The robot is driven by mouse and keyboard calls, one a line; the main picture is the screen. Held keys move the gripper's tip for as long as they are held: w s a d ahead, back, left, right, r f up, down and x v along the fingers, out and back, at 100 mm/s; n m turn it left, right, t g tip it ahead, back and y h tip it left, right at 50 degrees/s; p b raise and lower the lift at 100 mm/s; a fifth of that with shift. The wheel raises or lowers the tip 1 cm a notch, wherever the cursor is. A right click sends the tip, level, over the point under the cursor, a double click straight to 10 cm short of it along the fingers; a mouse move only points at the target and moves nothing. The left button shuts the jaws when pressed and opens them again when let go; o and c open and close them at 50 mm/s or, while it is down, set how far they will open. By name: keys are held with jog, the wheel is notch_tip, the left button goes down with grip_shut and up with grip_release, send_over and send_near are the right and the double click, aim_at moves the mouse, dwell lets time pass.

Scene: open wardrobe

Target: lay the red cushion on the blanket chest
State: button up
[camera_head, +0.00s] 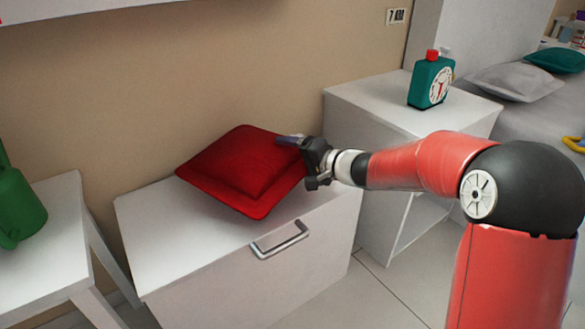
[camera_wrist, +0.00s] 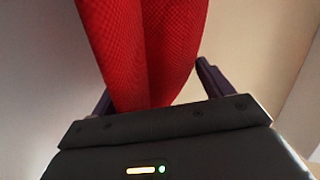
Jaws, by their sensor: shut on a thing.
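The red cushion (camera_head: 243,170) is over the white blanket chest (camera_head: 180,240), tilted, with its near corner low by the chest's front edge. I cannot tell whether its underside touches the chest top. My gripper (camera_head: 292,141) is shut on the cushion's right corner. In the wrist view the red cushion (camera_wrist: 145,45) rises between the two dark fingers of my gripper (camera_wrist: 155,90). The fingertips are partly hidden by the fabric.
A white table with a green watering can (camera_head: 18,205) stands at left. A bed with a grey pillow (camera_head: 510,80) is at far right. A wall is close behind the chest.

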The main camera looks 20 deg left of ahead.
jog(key=shift+f, duration=1.4)
jog(key=shift+f+b, duration=0.15)
jog(key=shift+b, duration=0.2)
jog(key=o, duration=0.8)
jog(key=shift+o, duration=0.2)
jog(key=shift+r+p, duration=0.2)
jog(key=shift+p, duration=0.1)
jog(key=v, duration=1.2)
